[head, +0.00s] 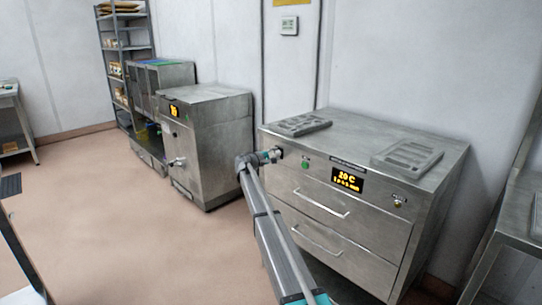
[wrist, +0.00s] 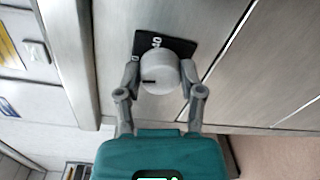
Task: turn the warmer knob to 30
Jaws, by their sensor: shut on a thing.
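The warmer (head: 335,235) is a steel cabinet with drawers at the right in the head view. Its lit orange display (head: 348,180) appears to read 20 C, with a smaller line below. The warmer knob (wrist: 160,73) is a grey round dial on a black scale plate (wrist: 178,46) in the wrist view. A dark mark on its face points to the left of that picture. My gripper (wrist: 160,82) has one finger on each side of the knob and is shut on it. In the head view my gripper (head: 268,157) is at the warmer's upper left front; the arm and fingers largely hide the knob.
Two grey moulds, left (head: 303,125) and right (head: 407,158), lie on the warmer's top. A green button (head: 306,164) sits right of my gripper. Another steel machine (head: 205,145) stands to the left. The floor (head: 130,230) at left is clear.

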